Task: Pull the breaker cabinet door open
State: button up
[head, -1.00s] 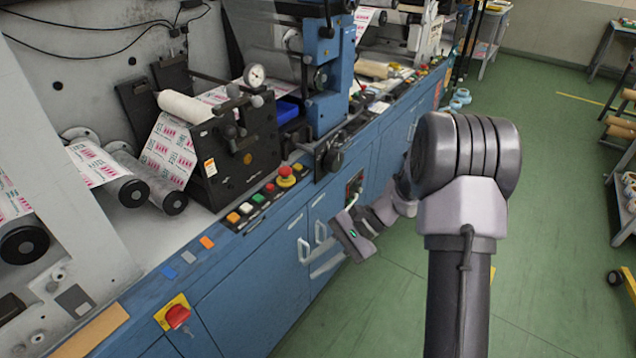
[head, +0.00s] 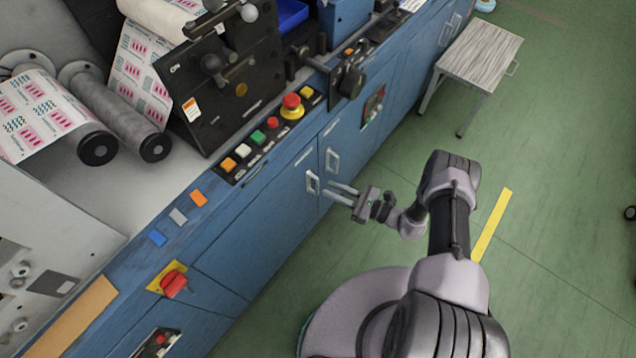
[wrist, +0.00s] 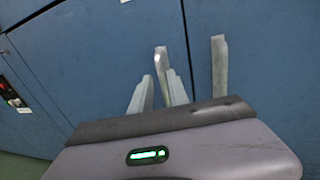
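Two pale bar handles sit side by side on the blue cabinet doors: the left handle (head: 312,183) and the right handle (head: 332,160). Both doors look shut. I cannot tell from markings which one is the breaker cabinet. My gripper (head: 328,189) is open, its two fingers apart and pointing at the left handle from the front right. In the wrist view the left handle (wrist: 161,62) shows between and beyond the fingertips of my gripper (wrist: 160,80), and the right handle (wrist: 219,66) stands to their right. Contact with the handle is not visible.
A small grey table (head: 480,55) stands at the back right. Green floor (head: 560,220) is open to the right.

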jog(key=b+x, duration=0.1)
jog(key=x, duration=0.5)
grip_shut()
dwell(1.3)
